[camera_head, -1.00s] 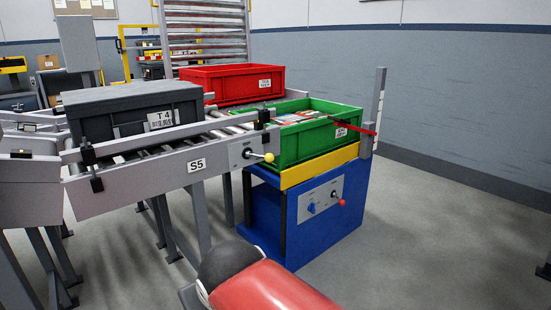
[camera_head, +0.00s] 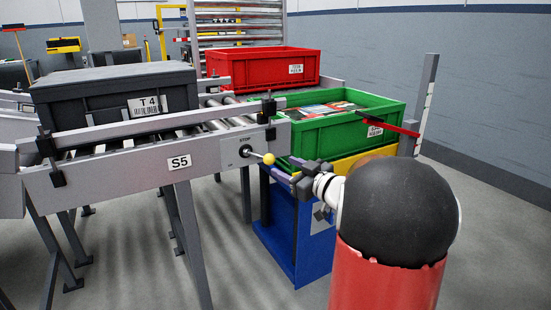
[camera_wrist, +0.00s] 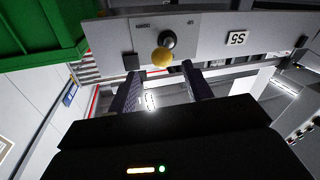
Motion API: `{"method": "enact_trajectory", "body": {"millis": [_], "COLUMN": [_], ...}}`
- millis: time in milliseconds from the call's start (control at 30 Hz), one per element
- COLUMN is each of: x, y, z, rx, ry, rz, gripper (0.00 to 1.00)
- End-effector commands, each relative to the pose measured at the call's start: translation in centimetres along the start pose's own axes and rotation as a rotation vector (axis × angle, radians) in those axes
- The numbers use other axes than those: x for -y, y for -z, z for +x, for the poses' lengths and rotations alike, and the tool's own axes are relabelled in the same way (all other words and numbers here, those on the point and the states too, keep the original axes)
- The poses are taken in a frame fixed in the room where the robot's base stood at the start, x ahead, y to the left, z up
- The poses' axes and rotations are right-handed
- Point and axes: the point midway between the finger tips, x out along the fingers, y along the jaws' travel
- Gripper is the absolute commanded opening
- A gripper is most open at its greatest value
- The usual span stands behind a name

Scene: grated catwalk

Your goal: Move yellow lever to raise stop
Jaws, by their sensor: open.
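The yellow lever knob (camera_head: 268,158) sticks out from the STOP plate (camera_head: 238,152) on the side of the conveyor marked S5. In the wrist view the yellow knob (camera_wrist: 162,57) is just beyond the fingertips, roughly midway between them, with its dark pivot behind it. My gripper (camera_head: 283,173) is beside the knob, just below and to its right in the head view. In the wrist view my gripper (camera_wrist: 162,72) has its two purple-grey fingers apart with nothing between them. I cannot tell whether a finger touches the knob. The stop itself is not clearly identifiable.
A dark grey T4 crate (camera_head: 75,95) and a red crate (camera_head: 235,67) stand on the conveyor (camera_head: 120,170). The wall side is open floor.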

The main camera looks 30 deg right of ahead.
Motion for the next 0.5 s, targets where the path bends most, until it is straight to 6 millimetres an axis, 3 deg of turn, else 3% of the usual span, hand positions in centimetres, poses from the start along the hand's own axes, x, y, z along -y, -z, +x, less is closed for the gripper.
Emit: {"method": "enact_trajectory", "body": {"millis": [300, 500], "x": [0.1, 0.1], "y": [0.1, 0.1], "z": [5.0, 7.0], "rx": [0.0, 0.0], "ry": [0.002, 0.0], "rz": [0.0, -0.002], "gripper": [0.5, 0.5]}}
